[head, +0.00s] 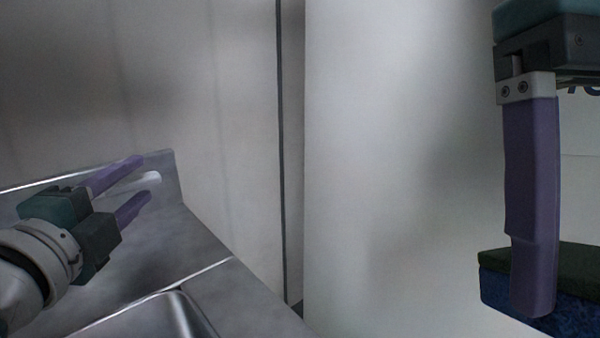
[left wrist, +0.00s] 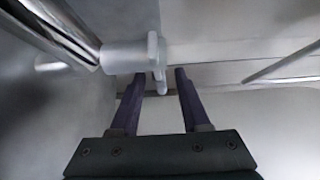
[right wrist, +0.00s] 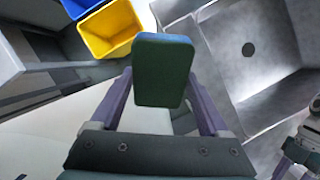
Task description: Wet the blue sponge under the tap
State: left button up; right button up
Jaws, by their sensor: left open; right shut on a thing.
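The sponge (head: 520,298), blue with a dark green scouring side, is at the right edge of the head view. My right gripper (right wrist: 160,74) is shut on it; the right wrist view shows the sponge (right wrist: 164,88) upright between the fingers. The tap's pale handle (head: 148,183) stands at the back of the counter. My left gripper (head: 145,177) is open with its fingers on either side of the handle. In the left wrist view the handle (left wrist: 154,52) lies at the fingertips, beside a chrome pipe (left wrist: 70,25). The spout's outlet and any water are not visible.
A yellow bin (right wrist: 110,30) and a blue bin (right wrist: 75,8) stand at that view's upper left. A pale wall closes off the back.

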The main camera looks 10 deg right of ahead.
pick_arm(q)
jog(key=shift+w+d, duration=0.15)
jog(key=shift+w, duration=0.35)
grip_shut()
dwell(1.2)
